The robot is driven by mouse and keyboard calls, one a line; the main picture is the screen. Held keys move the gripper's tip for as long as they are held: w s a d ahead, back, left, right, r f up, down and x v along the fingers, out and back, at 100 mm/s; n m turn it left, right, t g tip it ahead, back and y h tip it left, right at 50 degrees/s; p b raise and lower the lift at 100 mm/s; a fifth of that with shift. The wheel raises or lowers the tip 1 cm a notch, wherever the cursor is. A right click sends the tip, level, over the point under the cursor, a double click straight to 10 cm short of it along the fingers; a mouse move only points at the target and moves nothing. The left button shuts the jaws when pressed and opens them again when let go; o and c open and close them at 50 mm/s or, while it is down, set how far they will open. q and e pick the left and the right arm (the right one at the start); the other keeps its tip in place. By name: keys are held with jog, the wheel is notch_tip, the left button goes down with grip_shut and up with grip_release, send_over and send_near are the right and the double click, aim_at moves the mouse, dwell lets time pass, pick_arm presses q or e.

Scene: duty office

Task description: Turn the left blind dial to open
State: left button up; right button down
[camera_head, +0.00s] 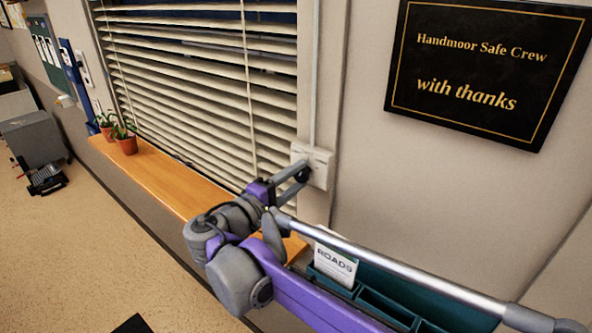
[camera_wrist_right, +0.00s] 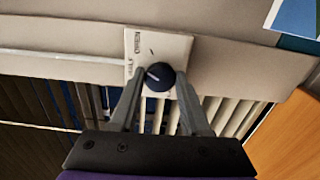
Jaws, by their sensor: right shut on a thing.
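The blind dial is a dark round knob (camera_wrist_right: 159,77) with a pale pointer line, on a white wall plate (camera_wrist_right: 172,48). In the head view the plate (camera_head: 318,164) is right of the window blind (camera_head: 190,80), whose slats show gaps. My right gripper (camera_head: 300,172) is at the plate, one finger on each side of the knob. It is shut on the knob, which also shows at the fingertips in the wrist view. My left gripper is not in view.
A wooden sill (camera_head: 165,182) runs below the blind, with small potted plants (camera_head: 126,143) at its far end. A teal organiser (camera_head: 385,308) holding a "ROADS" leaflet (camera_head: 335,267) is below right of the plate. A black plaque (camera_head: 487,125) hangs on the wall to the right.

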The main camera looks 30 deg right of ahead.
jog(key=m+p, duration=0.1)
jog(key=m, duration=0.2)
jog(key=shift+r+p, duration=0.2)
jog(key=shift+p, duration=0.2)
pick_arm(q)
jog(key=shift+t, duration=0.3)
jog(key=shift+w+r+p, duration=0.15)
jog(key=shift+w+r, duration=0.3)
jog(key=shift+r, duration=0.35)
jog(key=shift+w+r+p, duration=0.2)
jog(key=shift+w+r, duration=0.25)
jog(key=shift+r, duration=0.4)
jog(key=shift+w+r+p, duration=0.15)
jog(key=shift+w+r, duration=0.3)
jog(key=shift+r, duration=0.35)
pick_arm(e)
jog(key=shift+f+m, duration=0.15)
jog(key=shift+m, duration=1.45)
jog(key=shift+c, duration=1.9)
grip_release()
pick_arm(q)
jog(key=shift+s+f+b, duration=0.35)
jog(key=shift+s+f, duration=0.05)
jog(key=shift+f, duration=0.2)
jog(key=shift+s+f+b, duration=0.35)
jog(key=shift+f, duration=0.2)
pick_arm(e)
jog(key=v, duration=1.1)
jog(key=shift+d+f, duration=0.1)
